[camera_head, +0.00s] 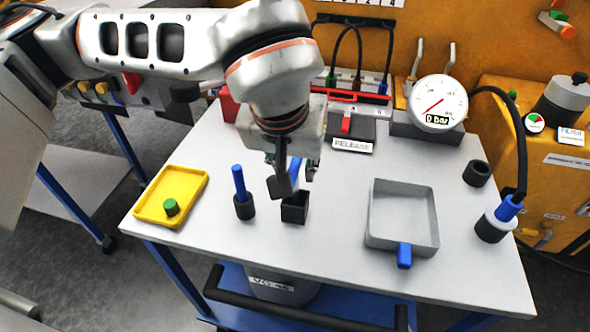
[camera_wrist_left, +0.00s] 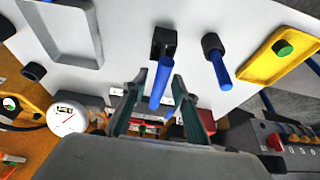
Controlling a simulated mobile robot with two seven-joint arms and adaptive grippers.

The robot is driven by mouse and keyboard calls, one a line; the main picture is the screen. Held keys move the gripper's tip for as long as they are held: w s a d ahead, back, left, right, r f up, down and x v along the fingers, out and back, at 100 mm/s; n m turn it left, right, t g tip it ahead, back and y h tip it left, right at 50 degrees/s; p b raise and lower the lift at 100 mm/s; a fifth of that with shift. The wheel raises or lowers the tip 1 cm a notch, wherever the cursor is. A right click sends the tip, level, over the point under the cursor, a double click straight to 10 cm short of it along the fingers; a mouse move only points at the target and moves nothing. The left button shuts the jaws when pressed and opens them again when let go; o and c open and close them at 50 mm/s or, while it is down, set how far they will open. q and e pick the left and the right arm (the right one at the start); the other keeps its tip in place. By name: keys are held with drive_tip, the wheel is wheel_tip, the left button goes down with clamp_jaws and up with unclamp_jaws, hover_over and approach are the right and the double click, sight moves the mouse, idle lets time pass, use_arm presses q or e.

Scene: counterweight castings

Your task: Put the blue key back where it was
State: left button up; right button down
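A blue rod (camera_head: 295,172), perhaps the blue key, stands in or over a square black holder (camera_head: 295,209). In the left wrist view this rod (camera_wrist_left: 160,85) runs between my left gripper's fingers, with its far end at the square holder (camera_wrist_left: 163,42). My left gripper (camera_head: 297,182) is above that holder, open, with gaps visible beside the rod. In the head view its finger partly hides the rod. A second blue rod (camera_head: 239,180) stands upright in a round black holder (camera_head: 244,208), left of the gripper. I cannot tell which rod is the key. My right gripper is not in view.
A yellow tray (camera_head: 142,213) with a green piece (camera_head: 171,207) lies at left. A grey tray (camera_head: 436,222) with a blue tab (camera_head: 404,256) is at right. A gauge (camera_head: 438,104), a RELEASE box (camera_head: 362,131) and a cabled blue plug (camera_head: 509,208) stand nearby.

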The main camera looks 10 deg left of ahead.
use_arm(q)
drive_tip(key=v, duration=0.9)
drive_tip(key=shift+p, duration=0.4)
drive_tip(key=shift+s+r, duration=0.2)
drive_tip(key=shift+r, duration=0.1)
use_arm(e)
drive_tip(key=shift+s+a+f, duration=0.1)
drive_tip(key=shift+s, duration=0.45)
